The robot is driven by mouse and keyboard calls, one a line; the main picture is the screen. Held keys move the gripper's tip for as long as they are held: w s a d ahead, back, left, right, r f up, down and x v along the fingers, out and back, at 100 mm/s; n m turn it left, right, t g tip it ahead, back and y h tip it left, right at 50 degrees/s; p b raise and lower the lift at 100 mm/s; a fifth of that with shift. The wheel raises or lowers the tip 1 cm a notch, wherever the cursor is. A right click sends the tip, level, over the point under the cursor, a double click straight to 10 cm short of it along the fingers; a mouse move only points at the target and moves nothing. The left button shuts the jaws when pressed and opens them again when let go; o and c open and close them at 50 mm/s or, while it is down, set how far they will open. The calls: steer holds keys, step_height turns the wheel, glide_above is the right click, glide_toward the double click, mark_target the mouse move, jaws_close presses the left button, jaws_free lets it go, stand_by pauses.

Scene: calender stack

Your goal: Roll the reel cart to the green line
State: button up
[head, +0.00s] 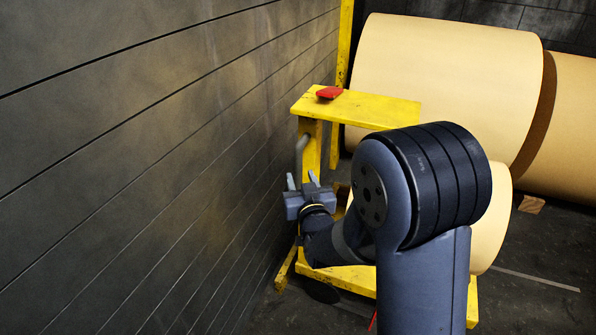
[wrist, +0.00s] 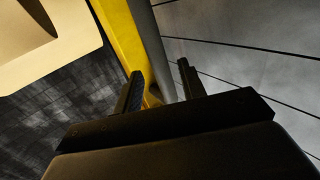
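The reel cart is a yellow frame (head: 360,107) with a red piece (head: 330,92) on its top plate and a yellow base (head: 345,279). It stands close to the grey wall, with a tan reel partly hidden behind my arm. A grey bar handle (head: 301,156) is on the cart's left side. My gripper (head: 302,180) is at the lower part of this handle, its fingers spread. In the wrist view the handle (wrist: 161,55) runs down between the two finger directions, not visibly clamped. Whether the fingers touch it I cannot tell. No green line shows.
The dark panelled wall (head: 130,150) runs close along the left of the gripper and cart. A small wood block (head: 531,204) and a pale floor line (head: 535,280) are at right, where dark floor is open.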

mark_target(299, 173)
steer(key=shift+x, duration=2.1)
jaws_close()
